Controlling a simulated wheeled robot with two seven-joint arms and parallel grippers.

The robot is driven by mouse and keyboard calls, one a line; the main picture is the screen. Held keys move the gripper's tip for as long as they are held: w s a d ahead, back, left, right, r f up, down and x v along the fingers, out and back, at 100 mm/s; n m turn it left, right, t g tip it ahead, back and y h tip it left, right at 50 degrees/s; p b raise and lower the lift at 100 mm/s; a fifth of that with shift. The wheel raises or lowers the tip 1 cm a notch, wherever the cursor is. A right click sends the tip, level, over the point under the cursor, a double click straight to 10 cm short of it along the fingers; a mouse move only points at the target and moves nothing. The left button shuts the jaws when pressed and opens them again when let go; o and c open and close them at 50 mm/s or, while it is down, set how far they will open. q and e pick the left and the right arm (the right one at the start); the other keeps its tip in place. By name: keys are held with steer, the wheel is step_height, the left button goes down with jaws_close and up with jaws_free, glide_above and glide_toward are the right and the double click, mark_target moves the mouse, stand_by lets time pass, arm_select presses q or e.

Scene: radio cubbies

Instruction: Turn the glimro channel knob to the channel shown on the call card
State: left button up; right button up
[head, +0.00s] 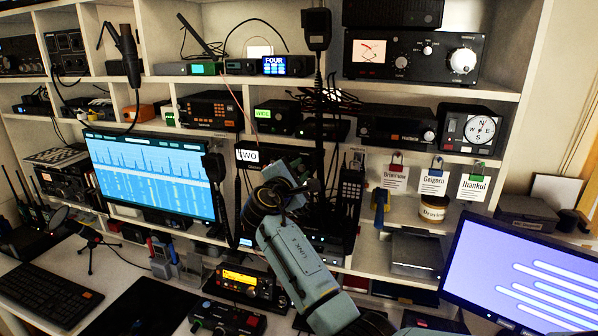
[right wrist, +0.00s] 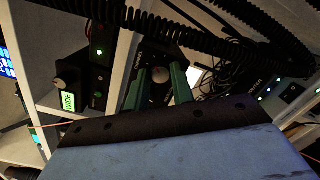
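The right gripper (head: 280,172) is at the middle cubby, in front of a dark radio whose display (head: 258,156) reads "TWO". In the right wrist view, its two green fingers (right wrist: 158,88) stand apart, one on each side of a round grey knob (right wrist: 160,73). Whether they touch the knob cannot be told. The radio's name is not readable. Three hanging tags read roughly "Brimnow" (head: 395,178), "Geigorn" (head: 433,182) and "Itankul" (head: 474,188). I cannot make out a call card with a channel on it. My left gripper is not in view.
A radio (head: 272,118) with a green display sits just above; another display (head: 288,66) reads "FOUR". A handheld radio (head: 350,195) and black coiled cords (right wrist: 180,38) are close to the right gripper. A spectrum monitor (head: 150,172) stands left, a blue monitor (head: 530,270) right.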

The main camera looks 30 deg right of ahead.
steer(key=shift+c, duration=0.7)
